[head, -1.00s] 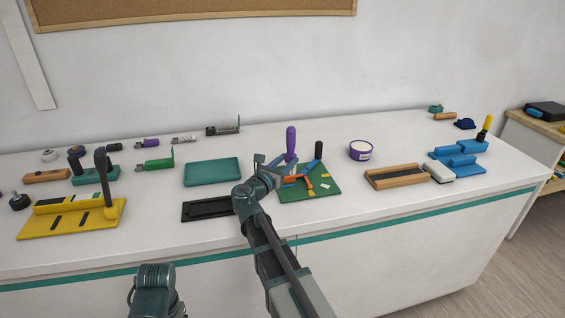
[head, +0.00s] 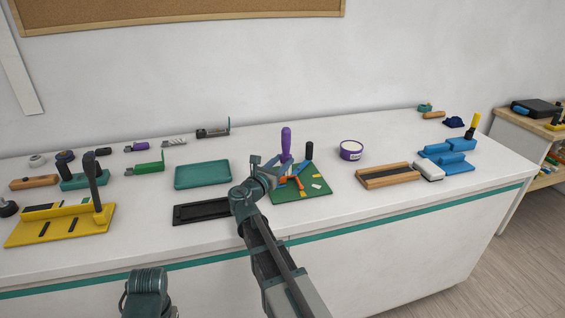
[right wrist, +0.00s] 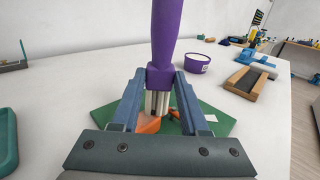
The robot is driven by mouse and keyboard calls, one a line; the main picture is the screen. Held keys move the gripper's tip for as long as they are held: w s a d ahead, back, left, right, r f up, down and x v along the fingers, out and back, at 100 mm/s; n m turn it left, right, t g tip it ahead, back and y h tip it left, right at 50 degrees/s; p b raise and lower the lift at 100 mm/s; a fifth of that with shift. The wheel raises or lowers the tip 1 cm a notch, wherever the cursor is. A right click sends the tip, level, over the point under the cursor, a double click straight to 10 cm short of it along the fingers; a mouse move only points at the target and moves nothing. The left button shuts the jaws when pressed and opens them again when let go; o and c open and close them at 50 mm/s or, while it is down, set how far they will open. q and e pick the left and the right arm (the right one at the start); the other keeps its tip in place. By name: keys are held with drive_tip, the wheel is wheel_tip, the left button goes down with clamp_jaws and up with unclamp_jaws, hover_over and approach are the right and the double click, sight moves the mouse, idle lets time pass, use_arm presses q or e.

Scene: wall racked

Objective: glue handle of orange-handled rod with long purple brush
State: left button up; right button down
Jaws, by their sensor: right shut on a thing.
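My right gripper (head: 283,170) is shut on the long purple brush (head: 286,141), which stands upright above the green board (head: 315,191). In the right wrist view the brush (right wrist: 166,35) rises between the two fingers (right wrist: 158,88), with its pale lower part between them. An orange piece (head: 291,180), likely the orange-handled rod's handle, lies on the board just below the gripper. It also shows low between the fingers in the wrist view (right wrist: 149,125). The gripper partly hides it, and I cannot tell whether the brush touches it. My left gripper is not visible.
A teal tray (head: 203,175) and a black tray (head: 202,214) lie to the left. A black upright handle (head: 309,151) stands at the board's back edge.

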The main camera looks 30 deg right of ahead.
drive_tip(key=shift+w+a, duration=0.2)
drive_tip(key=shift+a, duration=0.5)
drive_tip(key=shift+w+a+r, duration=0.15)
drive_tip(key=shift+w+a, duration=0.05)
drive_tip(key=shift+a, duration=0.6)
drive_tip(key=shift+w+a, duration=0.2)
drive_tip(key=shift+a, duration=0.6)
drive_tip(key=shift+w+a, duration=0.15)
drive_tip(key=shift+a, duration=0.65)
